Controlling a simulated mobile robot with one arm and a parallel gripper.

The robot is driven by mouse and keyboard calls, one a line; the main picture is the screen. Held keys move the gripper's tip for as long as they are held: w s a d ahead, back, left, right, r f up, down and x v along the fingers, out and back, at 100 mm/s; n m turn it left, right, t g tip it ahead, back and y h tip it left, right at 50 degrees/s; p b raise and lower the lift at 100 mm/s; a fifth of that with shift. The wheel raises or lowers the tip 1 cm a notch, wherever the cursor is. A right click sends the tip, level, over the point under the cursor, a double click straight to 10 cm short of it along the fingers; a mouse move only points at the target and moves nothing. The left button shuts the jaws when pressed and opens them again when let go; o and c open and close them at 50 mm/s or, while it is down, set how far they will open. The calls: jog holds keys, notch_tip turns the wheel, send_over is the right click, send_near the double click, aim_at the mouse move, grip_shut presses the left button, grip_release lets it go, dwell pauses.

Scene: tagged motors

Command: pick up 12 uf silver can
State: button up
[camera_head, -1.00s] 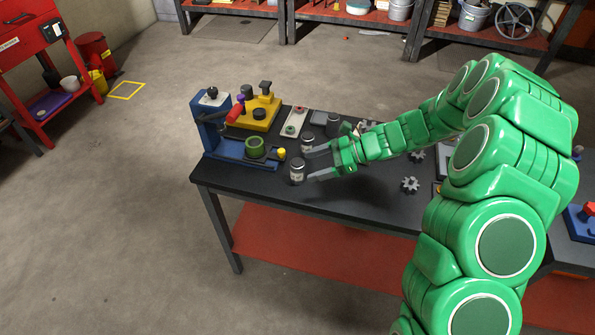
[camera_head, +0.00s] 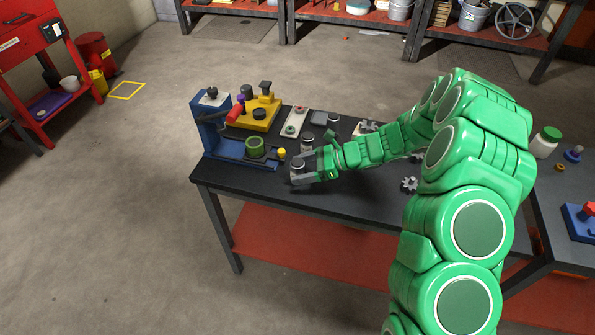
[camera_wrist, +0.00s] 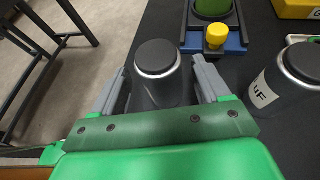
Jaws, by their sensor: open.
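A silver can with a dark lid (camera_wrist: 158,76) stands upright between the two fingers of my open gripper (camera_wrist: 156,88) in the wrist view. Its label is not visible there. The same can shows in the head view (camera_head: 299,166), near the front left of the dark table, partly hidden by my gripper (camera_head: 306,172). A second silver can (camera_wrist: 283,85) stands to the right, outside my fingers, with a white label whose visible part reads "UF". It appears behind the first can in the head view (camera_head: 308,143). No number is legible on either label.
A blue fixture (camera_head: 222,143) with a green cylinder and a yellow knob (camera_wrist: 217,35) stands just beyond the cans. A yellow block (camera_head: 254,115) sits at the back left. The table's front edge (camera_head: 290,207) is close.

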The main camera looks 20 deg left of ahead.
aim_at(292, 170)
jog(key=x, duration=0.3)
jog(key=shift+a, duration=0.15)
jog(key=shift+c, duration=0.2)
jog(key=c, duration=1)
jog(key=shift+c, duration=0.2)
